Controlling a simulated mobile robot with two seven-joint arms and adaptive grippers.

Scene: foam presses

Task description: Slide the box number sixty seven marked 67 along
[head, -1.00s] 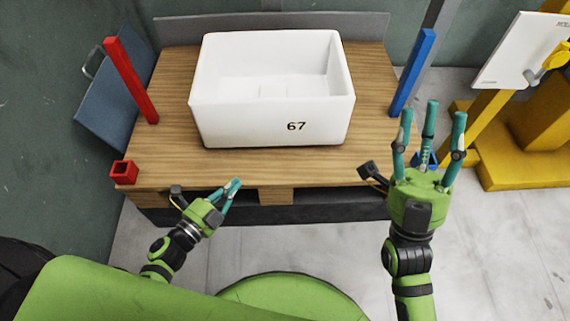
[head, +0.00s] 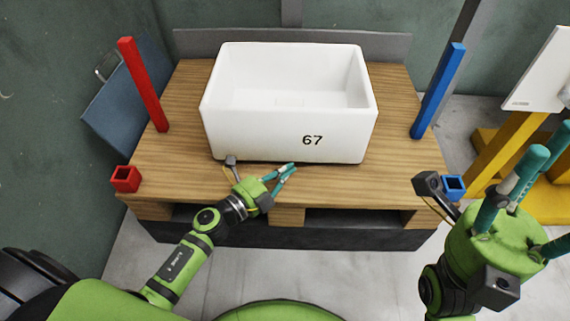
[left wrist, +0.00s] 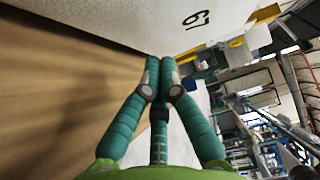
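The white open-topped box (head: 255,135), marked 67 in black on its front wall, stands upright on the wooden table (head: 180,180) between the red and blue posts. It looks empty. My left gripper (head: 287,173) is just in front of the box's lower front edge, left of the number. Its teal fingers are drawn together with nothing between them. In the left wrist view, the fingertips (left wrist: 161,62) are close to the box's wall (left wrist: 120,18); I cannot tell whether they touch. My right gripper (head: 528,195) is open and empty, off the table's front right corner.
A red post (head: 143,85) and red socket (head: 125,179) are at the left, a blue post (head: 438,90) and blue socket (head: 453,187) at the right. A grey ledge (head: 290,43) runs behind the box. Bare wood lies on both sides of the box.

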